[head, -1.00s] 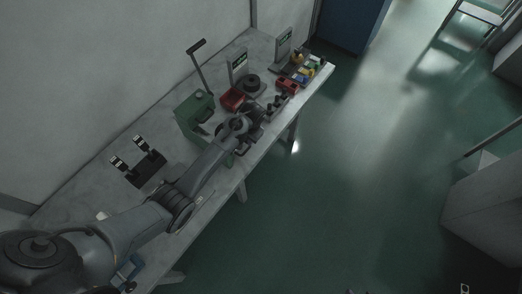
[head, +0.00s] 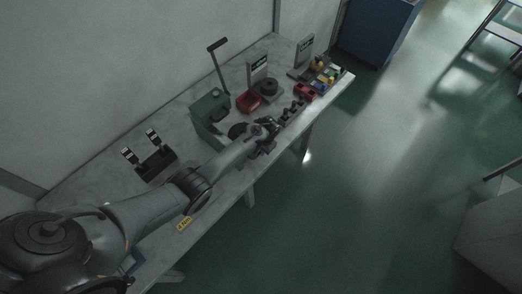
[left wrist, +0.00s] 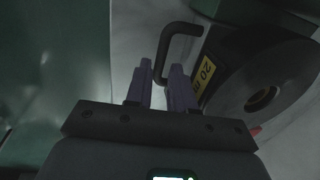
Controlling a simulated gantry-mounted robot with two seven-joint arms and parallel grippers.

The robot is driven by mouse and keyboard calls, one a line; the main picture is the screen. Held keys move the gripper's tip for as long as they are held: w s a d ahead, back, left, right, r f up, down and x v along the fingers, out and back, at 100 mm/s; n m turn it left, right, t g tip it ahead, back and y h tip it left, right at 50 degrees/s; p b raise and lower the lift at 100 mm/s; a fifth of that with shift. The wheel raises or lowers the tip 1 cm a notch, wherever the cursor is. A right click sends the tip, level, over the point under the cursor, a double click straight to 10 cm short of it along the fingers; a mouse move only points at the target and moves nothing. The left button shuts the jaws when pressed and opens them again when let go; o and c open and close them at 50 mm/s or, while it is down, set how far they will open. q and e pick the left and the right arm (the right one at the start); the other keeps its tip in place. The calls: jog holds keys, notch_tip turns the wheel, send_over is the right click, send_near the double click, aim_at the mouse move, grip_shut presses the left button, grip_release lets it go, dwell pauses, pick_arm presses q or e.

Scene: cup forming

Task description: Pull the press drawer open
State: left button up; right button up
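The green press (head: 210,108) with its upright lever stands on the bench in the head view. My left gripper (head: 268,147) is low beside the bench's front edge, to the right of and nearer than the press. In the left wrist view my left gripper (left wrist: 161,75) has its two purple fingers apart. A black bent handle (left wrist: 183,29) stands beyond them, and its lower end shows in line with the gap. I cannot tell whether it touches a finger. The drawer body cannot be made out clearly. My right gripper is not in view.
A dark disc with a yellow label (left wrist: 203,72) sits close right of the fingers. A red bin (head: 248,102), a dark round stand (head: 268,88) and small coloured parts (head: 327,75) lie farther right. A black twin-post fixture (head: 155,163) stands left.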

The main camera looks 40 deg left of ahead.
pick_arm(q)
jog(key=shift+f, duration=0.2)
jog(key=c, duration=0.4)
grip_shut()
